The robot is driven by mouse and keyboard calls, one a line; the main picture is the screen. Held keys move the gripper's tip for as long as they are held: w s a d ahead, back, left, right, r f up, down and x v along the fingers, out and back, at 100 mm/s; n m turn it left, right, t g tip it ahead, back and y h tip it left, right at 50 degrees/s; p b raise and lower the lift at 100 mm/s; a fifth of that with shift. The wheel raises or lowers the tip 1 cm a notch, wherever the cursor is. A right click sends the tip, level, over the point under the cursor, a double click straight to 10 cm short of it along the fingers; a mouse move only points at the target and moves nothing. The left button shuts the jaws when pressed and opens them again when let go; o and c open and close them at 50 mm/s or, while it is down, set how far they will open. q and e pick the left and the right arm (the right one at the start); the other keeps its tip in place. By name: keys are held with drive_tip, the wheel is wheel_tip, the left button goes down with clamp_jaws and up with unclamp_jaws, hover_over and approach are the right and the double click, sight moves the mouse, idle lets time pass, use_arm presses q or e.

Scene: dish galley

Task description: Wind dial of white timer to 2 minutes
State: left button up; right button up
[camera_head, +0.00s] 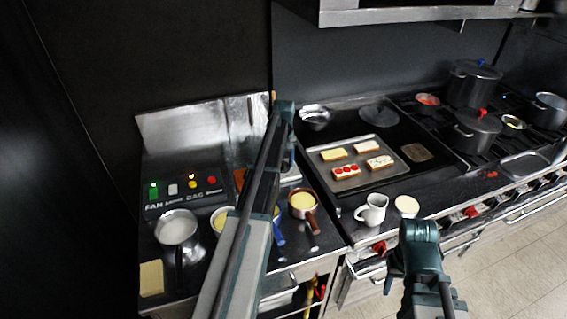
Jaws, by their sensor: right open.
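I cannot make out a white timer or its dial for certain; my left arm covers part of the counter. My left arm reaches up across the middle, with its teal wrist end (284,112) near the steel back panel. Its fingertips are hidden or too small to read. My right gripper (393,274) is at the lower right, in front of the stove edge, open, with nothing seen in it.
A control panel (200,204) carries coloured buttons. A milk pan (177,228), a brown pan (303,201), a white jug (372,210) and a white cup (406,206) stand near the front. A tray (346,185) holds toasts. Pots (476,131) stand at right.

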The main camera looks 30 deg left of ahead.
use_arm(q)
drive_tip(key=c, duration=0.7)
drive_tip(key=shift+c, duration=0.2)
drive_tip(key=shift+m, duration=0.4)
drive_tip(key=m, duration=0.5)
drive_tip(key=shift+m, duration=0.7)
drive_tip(key=o, duration=1.4)
drive_tip(key=shift+c, duration=0.2)
drive_tip(key=shift+r, duration=0.1)
